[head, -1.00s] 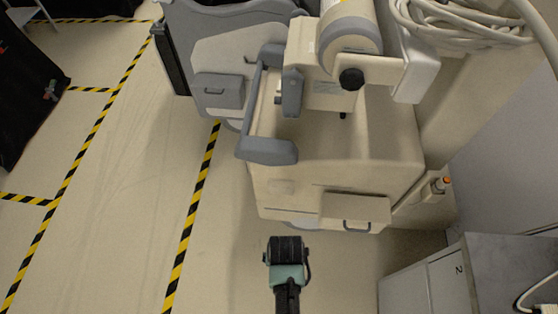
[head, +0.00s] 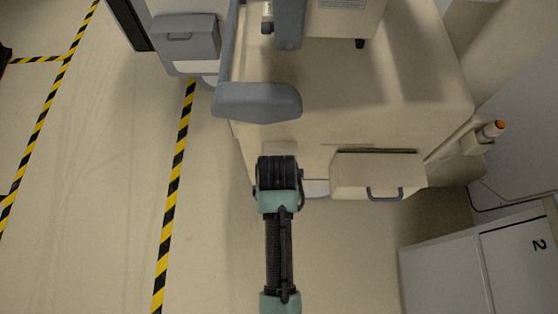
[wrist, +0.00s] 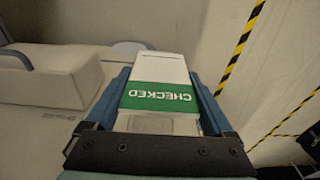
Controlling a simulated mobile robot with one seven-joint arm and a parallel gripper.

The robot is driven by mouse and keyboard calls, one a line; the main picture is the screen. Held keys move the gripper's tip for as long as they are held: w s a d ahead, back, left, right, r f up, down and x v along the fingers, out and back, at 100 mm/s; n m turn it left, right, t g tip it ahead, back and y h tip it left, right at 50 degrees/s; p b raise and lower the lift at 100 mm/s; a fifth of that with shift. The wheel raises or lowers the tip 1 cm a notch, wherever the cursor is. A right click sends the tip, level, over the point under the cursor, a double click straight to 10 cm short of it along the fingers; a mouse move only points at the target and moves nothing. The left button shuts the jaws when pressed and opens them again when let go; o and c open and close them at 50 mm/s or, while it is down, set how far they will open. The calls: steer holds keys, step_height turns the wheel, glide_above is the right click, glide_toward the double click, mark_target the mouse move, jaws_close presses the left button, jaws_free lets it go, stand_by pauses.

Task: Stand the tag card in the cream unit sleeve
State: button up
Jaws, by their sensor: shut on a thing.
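My gripper (head: 278,162) is shut on the tag card. In the wrist view the card (wrist: 158,96) is white with a green band reading CHECKED, upside down in the picture, between the blue fingers. In the head view I cannot make out the card. The cream unit sleeve (head: 376,176) is a cream box with a grey handle on the front of the cream unit (head: 400,115); a dark slot shows along its top. My gripper is left of it in the head view, apart from it. A cream box with a handle at left in the wrist view (wrist: 48,78) appears to be this sleeve.
A grey sleeve (head: 186,42) hangs on the grey unit at upper left. A grey padded arm (head: 257,101) juts out above my gripper. A grey cabinet (head: 445,275) stands at lower right. Striped tape (head: 177,180) marks the open floor at left.

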step_height(320, 180, down, 10)
steer(key=w+b, duration=0.1)
steer(key=b, duration=1.3)
steer(key=shift+d, duration=0.3)
